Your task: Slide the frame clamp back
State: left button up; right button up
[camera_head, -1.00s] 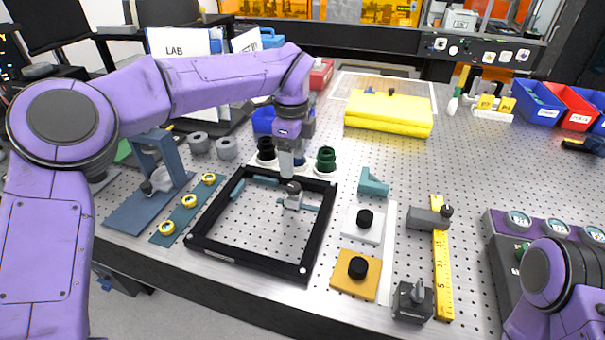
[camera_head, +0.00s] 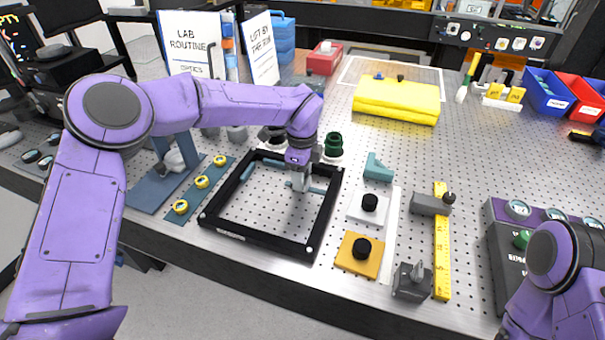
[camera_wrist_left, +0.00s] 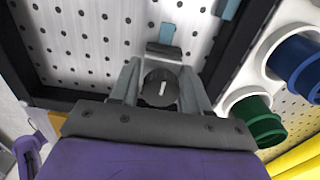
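The frame clamp, a small grey block with a round dark knob (camera_wrist_left: 161,88), sits inside the black square frame (camera_head: 209,222). In the head view my left gripper (camera_head: 299,180) is down over the clamp and hides most of it. In the left wrist view the fingers (camera_wrist_left: 160,82) stand on either side of the knob, with narrow gaps beside it, so they look open around it. A teal bar (camera_wrist_left: 167,33) shows just beyond the clamp. My right arm is at the lower right; its gripper is out of view.
Dark green (camera_head: 333,145) and other round pieces stand behind the frame. A blue plate with yellow rings (camera_head: 202,182) lies to its left. White and orange (camera_head: 351,262) plates with black knobs lie to its right. A yellow cloth (camera_head: 397,100) lies farther back.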

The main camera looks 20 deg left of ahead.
aim_at(317, 190)
pick_arm(q)
grip_shut()
jog(key=shift+d+f+b, duration=0.1)
jog(key=shift+d+b, duration=0.2)
jog(key=shift+d, duration=0.1)
jog(key=d+b, duration=0.1)
jog(key=d, duration=0.2)
jog(key=shift+d, duration=0.3)
jog(key=o, duration=0.5)
grip_release()
jog(key=shift+a, duration=0.2)
jog(key=shift+o, duration=0.2)
jog(key=shift+d, duration=0.1)
jog(key=shift+r, duration=0.4)
notch_tip(317, 190, up, 10)
jog(key=b, duration=0.2)
